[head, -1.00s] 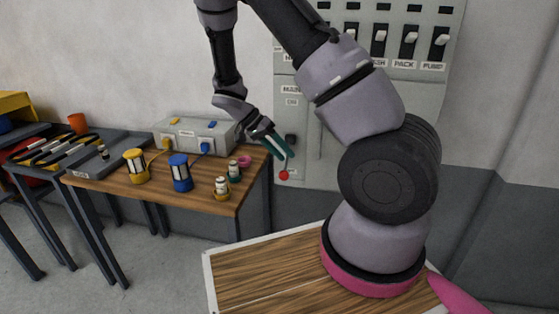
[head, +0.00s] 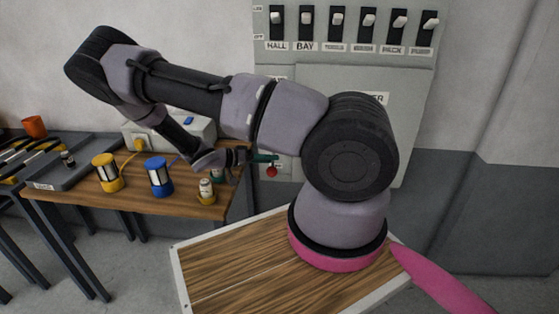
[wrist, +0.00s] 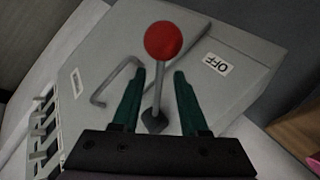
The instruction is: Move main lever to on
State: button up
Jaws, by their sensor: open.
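The main lever is a thin grey rod with a red ball knob (head: 272,171) on the front of the grey wall panel (head: 405,125). The wrist view shows its red knob (wrist: 163,41), with the rod running down to a dark base (wrist: 154,122). A white OFF label (wrist: 217,64) is on the panel beside the knob. My gripper (wrist: 159,75) has its two green fingers apart, one on each side of the rod, with a gap to each. In the head view my gripper (head: 263,158) is just above the knob. My arm hides part of the panel.
A row of small switches (head: 337,18) lines the panel top. In the wrist view, a grey bent handle (wrist: 117,80) lies close to one finger.

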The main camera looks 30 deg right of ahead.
jog(key=shift+x, duration=2.5)
grip_shut()
